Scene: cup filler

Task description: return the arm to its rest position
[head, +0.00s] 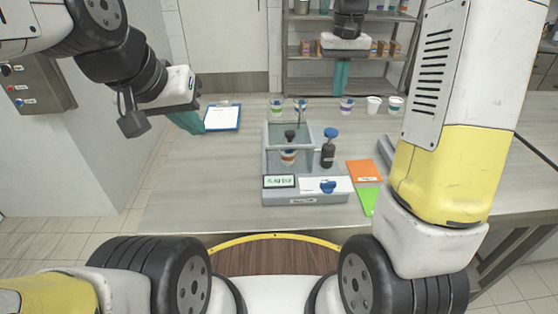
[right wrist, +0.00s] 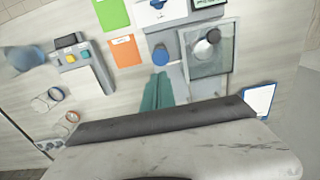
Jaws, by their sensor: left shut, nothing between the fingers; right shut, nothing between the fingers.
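My left gripper (head: 187,122) hangs at the left, over the table's left edge near a clipboard, with its teal fingers shut and empty. My right gripper (head: 341,76) points down above the back of the table, its teal fingers shut and empty. Its fingers also show in the right wrist view (right wrist: 157,92), with the filling station seen beyond them. The right arm's yellow and white link covers the right part of the head view.
The grey filling station (head: 307,190) stands mid-table with a striped cup (head: 288,157) inside. A dark bottle with a blue cap (head: 328,150) stands beside it. Several cups line the back, including a white one (head: 374,105). Orange (head: 363,171) and green cards lie right. A clipboard (head: 222,118) lies left.

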